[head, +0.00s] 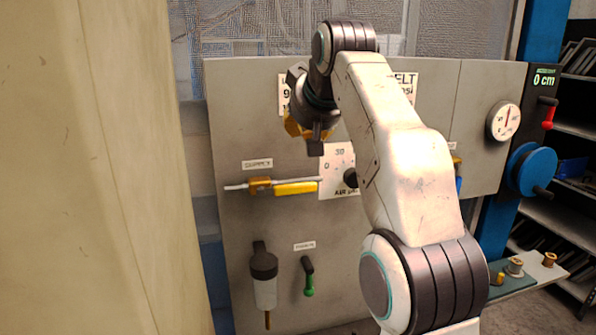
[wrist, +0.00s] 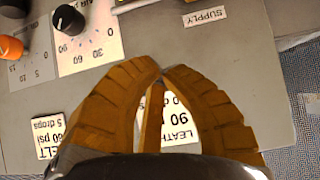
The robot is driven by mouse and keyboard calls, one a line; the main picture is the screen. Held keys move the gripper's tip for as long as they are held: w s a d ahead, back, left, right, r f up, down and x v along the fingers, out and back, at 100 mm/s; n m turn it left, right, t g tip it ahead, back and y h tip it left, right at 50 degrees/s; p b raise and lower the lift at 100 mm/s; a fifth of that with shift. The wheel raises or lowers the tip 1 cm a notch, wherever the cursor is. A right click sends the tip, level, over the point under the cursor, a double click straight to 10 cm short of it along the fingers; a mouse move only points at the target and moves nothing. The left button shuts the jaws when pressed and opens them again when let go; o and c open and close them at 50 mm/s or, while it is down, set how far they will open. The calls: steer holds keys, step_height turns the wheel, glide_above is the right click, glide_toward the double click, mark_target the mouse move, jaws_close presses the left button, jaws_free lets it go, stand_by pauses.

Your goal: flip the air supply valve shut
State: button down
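The air supply valve is on a thin pale pipe across the grey panel, in the head view. It has a brass body (head: 260,185) and a yellow lever (head: 295,188) lying along the pipe. A small label sits above it; the SUPPLY label (wrist: 204,17) reads upside down in the wrist view. My gripper (head: 310,131) is above the valve in the head view, apart from it. In the wrist view its orange fingers (wrist: 161,76) meet at the tips with nothing between them.
A black knob (head: 350,178) on the air dial plate is right of the lever, close to my arm. Below hang a filter cup (head: 264,290) and a green-tipped lever (head: 308,282). A gauge (head: 503,121) and blue wheel (head: 537,168) are far right. A pale post (head: 85,170) fills the left.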

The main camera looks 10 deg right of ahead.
mark_target(298, 185)
steer(key=shift+s+d+f+g, duration=0.15)
steer(key=shift+s+g, duration=0.35)
steer(key=shift+s, duration=0.6)
steer(key=b+x, duration=0.1)
steer(key=x, duration=0.2)
steer(key=b+x, duration=0.1)
steer(key=x, duration=0.3)
steer(key=b+x, duration=0.1)
steer(key=x, duration=0.3)
steer(key=shift+s+f, duration=0.25)
steer(key=shift+f, duration=0.3)
steer(key=shift+s+f+b, duration=0.1)
steer(key=shift+f+b, duration=0.95)
steer(key=shift+b, duration=0.05)
